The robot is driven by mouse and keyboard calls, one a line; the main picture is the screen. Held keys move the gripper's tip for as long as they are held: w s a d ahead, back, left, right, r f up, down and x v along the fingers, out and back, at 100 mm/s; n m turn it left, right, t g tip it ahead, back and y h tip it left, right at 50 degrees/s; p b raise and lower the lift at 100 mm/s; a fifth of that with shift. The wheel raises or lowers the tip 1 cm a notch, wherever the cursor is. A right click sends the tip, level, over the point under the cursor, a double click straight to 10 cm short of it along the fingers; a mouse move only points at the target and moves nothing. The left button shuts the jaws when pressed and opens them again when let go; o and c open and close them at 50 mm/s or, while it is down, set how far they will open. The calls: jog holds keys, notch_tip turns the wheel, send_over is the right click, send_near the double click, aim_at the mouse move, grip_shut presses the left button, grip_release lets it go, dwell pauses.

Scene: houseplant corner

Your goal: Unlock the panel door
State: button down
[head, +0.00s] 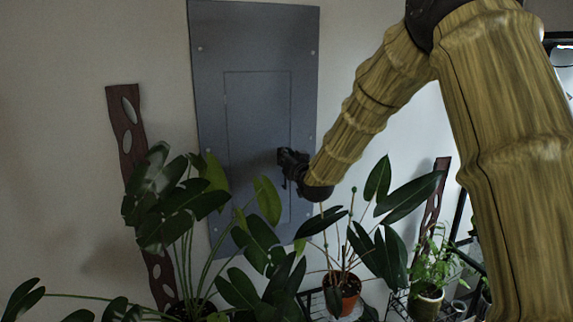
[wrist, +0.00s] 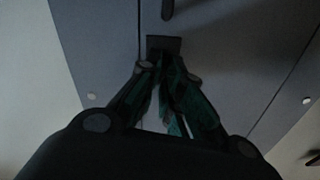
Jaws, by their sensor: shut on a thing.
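The blue-grey panel (head: 210,150) is mounted on the wall, and its rectangular door (head: 255,110) sits flush in it, outlined by a thin seam. My gripper (head: 284,164) reaches the right edge of the door. In the wrist view, a small dark square lock plate (wrist: 163,42) sits on the door beside the seam. My gripper (wrist: 164,68) is shut on a small part at this plate. The fingers and shadow hide most of that part, so its angle is unclear. A dark elongated handle (wrist: 168,9) shows above the plate, apart from the fingers.
Leafy potted plants stand below and in front of the panel, one in a terracotta pot (head: 343,292) under my gripper. Leaves (head: 180,205) overlap the panel's lower left. The wall above is clear.

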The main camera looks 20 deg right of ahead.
jog(key=shift+d+f+m+b, duration=0.15)
jog(key=shift+m+b, duration=2.4)
jog(key=shift+d+f+m+b, duration=0.15)
jog(key=shift+m+b, duration=2.4)
jog(key=shift+m, duration=0.05)
jog(key=shift+d+f+m+b, duration=0.15)
jog(key=shift+m+b, duration=2.4)
jog(key=c, duration=1.6)
grip_release()
jog(key=shift+d, duration=0.1)
